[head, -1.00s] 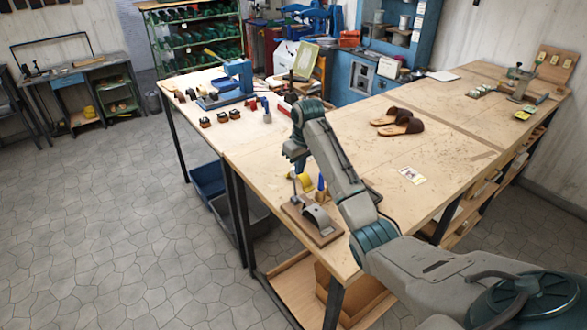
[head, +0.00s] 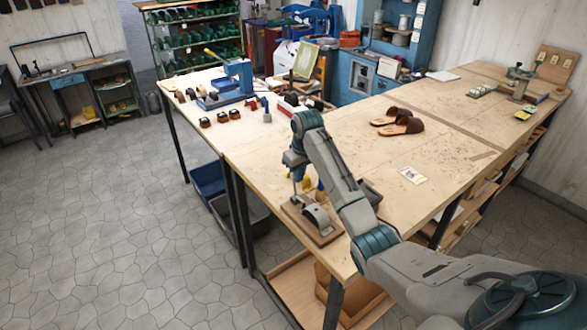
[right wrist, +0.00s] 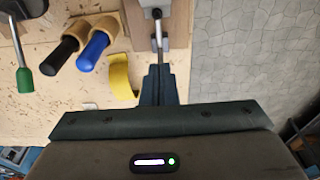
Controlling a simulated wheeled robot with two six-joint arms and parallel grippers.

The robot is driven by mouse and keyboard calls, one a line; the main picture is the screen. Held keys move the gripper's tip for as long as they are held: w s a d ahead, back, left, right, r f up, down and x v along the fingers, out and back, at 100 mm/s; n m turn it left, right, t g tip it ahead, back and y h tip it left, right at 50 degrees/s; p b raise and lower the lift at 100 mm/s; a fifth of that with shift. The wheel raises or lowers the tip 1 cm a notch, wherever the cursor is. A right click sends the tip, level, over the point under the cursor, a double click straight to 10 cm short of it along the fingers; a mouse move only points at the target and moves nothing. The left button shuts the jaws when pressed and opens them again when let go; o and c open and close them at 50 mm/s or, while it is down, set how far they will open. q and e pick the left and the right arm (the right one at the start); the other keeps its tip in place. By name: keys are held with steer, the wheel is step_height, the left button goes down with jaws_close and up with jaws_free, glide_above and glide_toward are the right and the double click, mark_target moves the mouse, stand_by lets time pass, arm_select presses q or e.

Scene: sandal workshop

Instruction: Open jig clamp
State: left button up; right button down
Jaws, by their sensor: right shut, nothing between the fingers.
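The jig (head: 325,238), a wooden base with a grey curved metal form (head: 316,216), sits at the near corner of the workbench. Its clamp has a thin upright metal lever (head: 294,187), which also shows in the right wrist view (right wrist: 158,40). My right gripper (head: 296,176) is shut and empty, pointing down over the lever. In the right wrist view its closed fingertips (right wrist: 158,72) are at the end of the lever rod; I cannot tell whether they touch. My left gripper is not in view.
Beside the jig are a black-handled tool (right wrist: 60,55), a blue-handled tool (right wrist: 92,52), a green-handled tool (right wrist: 24,78) and a yellow curved piece (right wrist: 120,75). A pair of brown sandals (head: 400,123) and a card (head: 413,175) lie farther along the bench (head: 350,140).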

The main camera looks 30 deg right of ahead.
steer(key=shift+f, duration=0.7)
steer(key=shift+w+a+f+b, duration=0.1)
steer(key=shift+w+f+b, duration=0.15)
steer(key=shift+w, duration=0.35)
steer(key=shift+w+f+b, duration=0.1)
steer(key=shift+w+b, duration=0.15)
steer(key=shift+w, duration=0.35)
steer(key=shift+w+r+p, duration=0.2)
steer(key=shift+r+p, duration=0.1)
steer(key=shift+r, duration=0.85)
steer(key=shift+w+r+p, duration=0.15)
steer(key=shift+r+p, duration=0.1)
steer(key=shift+r, duration=0.9)
steer(key=shift+w+r+p, duration=0.2)
steer(key=shift+r+p, duration=0.1)
steer(key=shift+r, duration=0.85)
